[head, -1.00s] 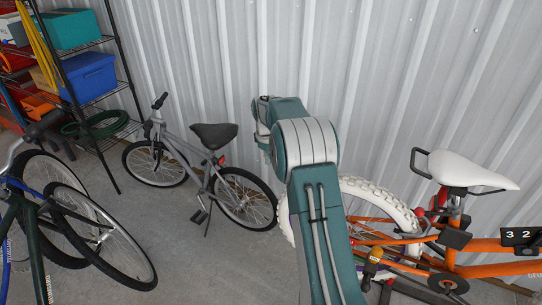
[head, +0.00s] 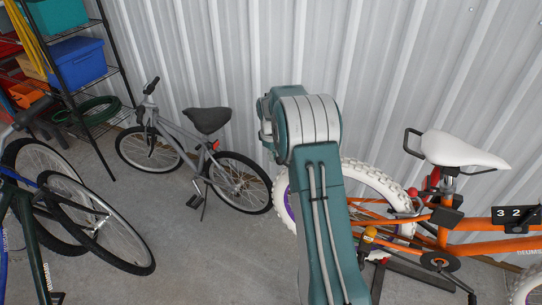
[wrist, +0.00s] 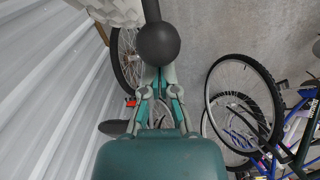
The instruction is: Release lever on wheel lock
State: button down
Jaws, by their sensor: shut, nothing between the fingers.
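In the wrist view, a dark ball knob (wrist: 157,44) on a dark rod sits at the top centre; it looks like the end of the wheel lock's lever. My gripper (wrist: 159,76) is shut and empty, its fingers converging just below the knob in the picture. The knob covers the fingertips in part, and I cannot tell whether they touch it. In the head view, my arm hides my gripper and the dark knob. The orange bike (head: 480,250) stands at the right, its knobbly white tyre (head: 385,178) partly behind my arm. The tyre also shows in the wrist view (wrist: 105,10).
A grey bike (head: 195,165) stands by the corrugated wall (head: 190,50). Dark-framed bikes (head: 100,235) stand at the left, near a shelf (head: 110,60) with bins. A dark metal stand (head: 420,272) sits under the orange bike. Grey floor between the bikes is clear.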

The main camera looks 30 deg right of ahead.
jog(key=shift+s+d+r, duration=0.35)
jog(key=shift+s+r, duration=0.3)
jog(key=shift+r, duration=0.15)
